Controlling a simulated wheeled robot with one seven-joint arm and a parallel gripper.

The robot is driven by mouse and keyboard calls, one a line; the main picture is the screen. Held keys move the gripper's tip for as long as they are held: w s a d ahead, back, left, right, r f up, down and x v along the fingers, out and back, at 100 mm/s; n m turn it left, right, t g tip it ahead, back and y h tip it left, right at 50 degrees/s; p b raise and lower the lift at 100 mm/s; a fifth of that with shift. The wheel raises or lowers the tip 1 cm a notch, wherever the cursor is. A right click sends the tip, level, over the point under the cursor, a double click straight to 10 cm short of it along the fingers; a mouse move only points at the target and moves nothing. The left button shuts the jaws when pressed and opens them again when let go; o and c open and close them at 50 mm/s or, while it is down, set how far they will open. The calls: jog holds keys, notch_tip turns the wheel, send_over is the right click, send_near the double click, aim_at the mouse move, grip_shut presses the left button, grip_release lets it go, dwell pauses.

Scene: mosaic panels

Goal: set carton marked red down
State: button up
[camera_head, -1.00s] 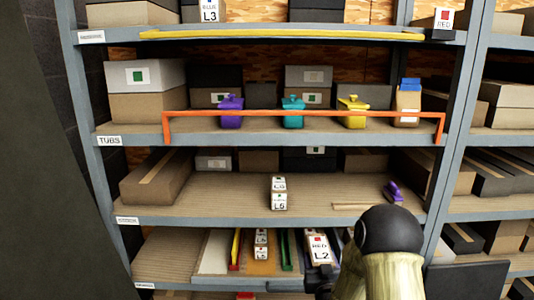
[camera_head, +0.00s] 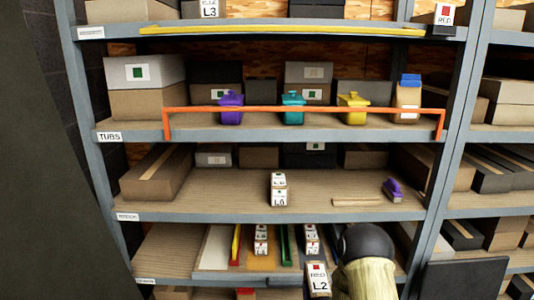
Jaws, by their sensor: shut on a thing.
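The carton marked red (camera_head: 318,282), labelled L2, is at the bottom of the view, in front of the lowest shelf's edge and left of my pale arm. My gripper (camera_head: 331,277) is shut on it; the fingers are mostly hidden by the arm and carton. Behind it is a lane tray (camera_head: 217,250) with red, yellow and green dividers. Small white cartons stand in the orange lane (camera_head: 261,240) and in a lane right of the green divider (camera_head: 312,238). The tray's right end is hidden by my arm.
Stacked white cartons (camera_head: 278,190) stand mid-shelf above, with a purple brush-like tool (camera_head: 392,190) and a flat strip (camera_head: 356,202) to the right. An orange rail (camera_head: 300,109) fronts the tubs shelf. Bare shelf board lies left of the stacked cartons.

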notch_tip(320, 180, down, 14)
jog(key=shift+s+r, duration=0.25)
jog(key=shift+s, duration=0.1)
dwell(0.4)
